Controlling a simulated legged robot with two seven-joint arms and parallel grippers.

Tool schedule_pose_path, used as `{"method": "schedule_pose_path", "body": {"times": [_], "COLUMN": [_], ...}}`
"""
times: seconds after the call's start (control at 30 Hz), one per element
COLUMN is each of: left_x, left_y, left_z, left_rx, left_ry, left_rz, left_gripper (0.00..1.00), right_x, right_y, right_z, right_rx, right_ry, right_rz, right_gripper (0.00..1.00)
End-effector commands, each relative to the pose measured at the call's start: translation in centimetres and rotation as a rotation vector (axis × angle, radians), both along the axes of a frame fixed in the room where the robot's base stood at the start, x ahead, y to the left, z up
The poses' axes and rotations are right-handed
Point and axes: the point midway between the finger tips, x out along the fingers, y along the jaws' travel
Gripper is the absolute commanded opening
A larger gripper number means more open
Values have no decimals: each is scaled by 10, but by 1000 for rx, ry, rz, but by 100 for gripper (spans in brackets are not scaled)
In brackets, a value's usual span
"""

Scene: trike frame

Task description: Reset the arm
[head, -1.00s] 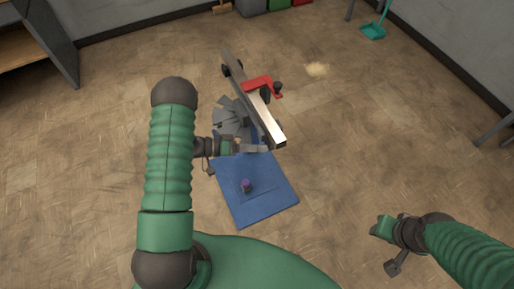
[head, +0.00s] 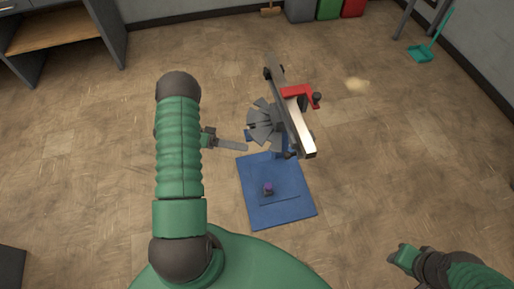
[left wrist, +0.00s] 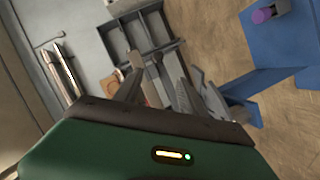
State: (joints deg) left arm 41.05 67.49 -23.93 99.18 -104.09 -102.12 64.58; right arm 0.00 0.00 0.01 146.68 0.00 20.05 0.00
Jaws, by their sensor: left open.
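My left arm rises at the left of the head view. Its open gripper (head: 232,145) is just left of the fan of grey plates (head: 263,127) on the stand, apart from it, with nothing seen held. In the left wrist view the open fingers (left wrist: 158,88) reach up from the green wrist. The silver frame bar (head: 292,115) with a red clamp (head: 298,91) sits tilted above the blue stand base (head: 290,211). My right gripper (head: 403,257) is low at the right, partly cut off, and its fingers are unclear.
A purple-topped knob (head: 268,188) stands on the blue base. A shelf unit (head: 70,32) is at the upper left, and coloured bins (head: 328,9) stand at the back. A grey compartment tray (left wrist: 145,30) shows in the left wrist view. The floor around the stand is mostly clear.

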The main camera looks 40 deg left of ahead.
Motion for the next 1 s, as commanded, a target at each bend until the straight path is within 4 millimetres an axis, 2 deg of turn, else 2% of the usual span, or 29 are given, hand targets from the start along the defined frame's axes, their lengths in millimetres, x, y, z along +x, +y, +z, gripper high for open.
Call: {"method": "schedule_pose_path", "body": {"times": [0.13, 0.57, 0.67, 0.77, 0.8, 0.87, 0.9, 0.93, 0.97, 1.0], "left_x": [-5, 0, 32, 99, 129, 160, 169, 171, 168, 157], "left_y": [6, 6, 6, 9, 10, 9, 5, 0, -7, -20], "left_z": [2, 3, 14, 44, 64, 92, 109, 120, 130, 140], "left_rx": [-1, 12, 130, 391, 522, 699, 800, 866, 925, 989], "left_ry": [1, -7, -67, -173, -205, -210, -184, -151, -108, -37], "left_rz": [1, 5, 57, 189, 262, 365, 423, 457, 482, 497], "left_gripper": [48, 48, 48, 48, 48, 48, 48, 48, 48, 48], "right_x": [0, 0, 0, 0, 0, 0, 0, 0, 0, 0], "right_y": [0, 0, 0, 0, 0, 0, 0, 0, 0, 0], "right_z": [0, 1, 8, 22, 29, 38, 44, 48, 53, 58], "right_rx": [0, 0, 0, 0, 0, 0, 0, 0, 0, 0], "right_ry": [0, 0, 0, 0, 0, 0, 0, 0, 0, 0], "right_rz": [0, 0, 0, 0, 0, 0, 0, 0, 0, 0], "right_gripper": [36, 36, 36, 36, 36, 36, 36, 36, 36, 36]}}
